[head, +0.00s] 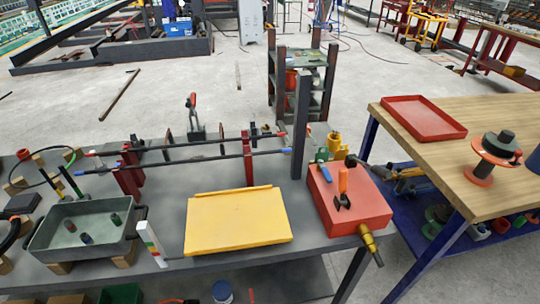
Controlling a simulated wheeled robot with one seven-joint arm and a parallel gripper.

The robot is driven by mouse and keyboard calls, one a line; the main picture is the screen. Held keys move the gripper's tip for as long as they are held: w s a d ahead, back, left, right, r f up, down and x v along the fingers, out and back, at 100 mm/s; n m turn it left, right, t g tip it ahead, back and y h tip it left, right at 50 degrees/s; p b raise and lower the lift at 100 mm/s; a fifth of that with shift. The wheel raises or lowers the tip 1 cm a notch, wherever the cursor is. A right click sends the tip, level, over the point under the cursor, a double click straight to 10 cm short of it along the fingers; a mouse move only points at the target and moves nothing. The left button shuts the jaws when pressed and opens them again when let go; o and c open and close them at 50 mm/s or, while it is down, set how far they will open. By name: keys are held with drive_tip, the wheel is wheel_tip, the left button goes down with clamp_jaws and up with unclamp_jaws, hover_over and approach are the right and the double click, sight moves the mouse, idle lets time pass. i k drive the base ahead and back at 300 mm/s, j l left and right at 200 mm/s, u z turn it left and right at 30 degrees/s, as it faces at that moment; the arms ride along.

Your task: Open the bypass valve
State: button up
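A red box-shaped unit (348,216) sits at the right end of the grey metal bench. On its top stand an upright orange lever (343,180) and a black knob-like handle (342,202). A blue handle (322,176) shows at its back left edge. A brass-coloured fitting (368,238) sticks out of its front right side and points down past the bench edge. No label is readable, so I cannot tell which of these parts is the bypass valve or whether it is open or closed. My gripper is not in view.
A grey post (301,125) rises behind the unit. A yellow plate (238,221) and a grey tray (85,232) lie to its left. A wooden-topped table (440,150) with a red tray (423,117) stands close on the right. The concrete floor behind is partly clear.

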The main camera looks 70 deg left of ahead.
sight(325, 170)
drive_tip(key=u, duration=1.35)
